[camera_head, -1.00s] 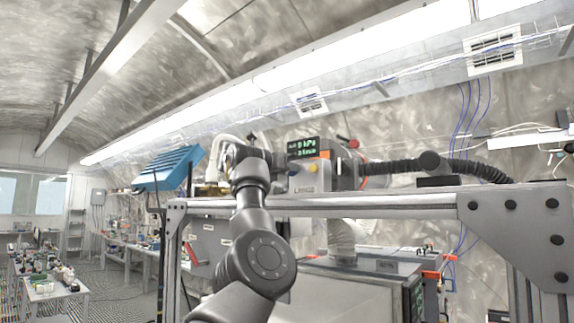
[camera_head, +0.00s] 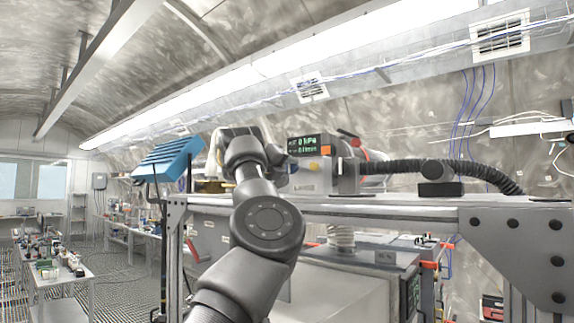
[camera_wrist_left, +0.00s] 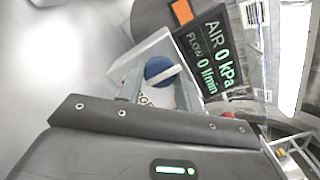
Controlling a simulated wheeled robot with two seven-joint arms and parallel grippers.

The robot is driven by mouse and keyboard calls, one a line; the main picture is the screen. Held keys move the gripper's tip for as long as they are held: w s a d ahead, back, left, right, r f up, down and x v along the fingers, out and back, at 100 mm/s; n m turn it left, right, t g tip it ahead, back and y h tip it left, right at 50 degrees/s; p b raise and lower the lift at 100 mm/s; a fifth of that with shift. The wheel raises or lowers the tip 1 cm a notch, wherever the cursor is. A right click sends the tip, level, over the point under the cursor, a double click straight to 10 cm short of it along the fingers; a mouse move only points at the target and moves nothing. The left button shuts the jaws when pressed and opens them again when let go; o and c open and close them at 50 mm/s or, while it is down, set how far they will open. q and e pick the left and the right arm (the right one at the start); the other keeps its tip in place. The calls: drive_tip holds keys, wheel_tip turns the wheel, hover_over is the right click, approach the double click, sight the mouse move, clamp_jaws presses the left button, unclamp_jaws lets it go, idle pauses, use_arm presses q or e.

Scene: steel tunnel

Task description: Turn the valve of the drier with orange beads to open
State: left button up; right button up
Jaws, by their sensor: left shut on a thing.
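In the left wrist view, a round blue valve knob (camera_wrist_left: 160,70) with a pale raised bar sits on a white housing beside the display. My left gripper (camera_wrist_left: 158,88) has one finger on each side of this knob and is shut on it. In the head view, my left gripper (camera_head: 284,161) is at the left of the unit with the display and is partly hidden by my own wrist. No orange beads show in either view. My right gripper is not in view.
A black display (camera_head: 304,145) reads 0 kPa; it also shows in the wrist view (camera_wrist_left: 208,58). A metal frame beam (camera_head: 390,210) runs below it. A black corrugated hose (camera_head: 425,168) extends right. A blue slatted box (camera_head: 168,160) stands left of my arm.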

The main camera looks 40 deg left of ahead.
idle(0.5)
use_arm(q)
drive_tip(key=o, duration=1)
drive_tip(key=shift+w, duration=0.1)
drive_tip(key=shift+s+f+b, duration=0.15)
drive_tip(key=shift+s+b, duration=0.3)
drive_tip(key=shift+s, duration=0.05)
drive_tip(key=s+b, duration=0.7)
drive_tip(key=s, duration=0.2)
drive_tip(key=shift+d+f, duration=0.1)
drive_tip(key=shift+s+b, duration=0.35)
drive_tip(key=shift+b, duration=0.1)
drive_tip(key=shift+r, duration=0.2)
drive_tip(key=shift+s, duration=0.1)
drive_tip(key=shift+d, duration=0.1)
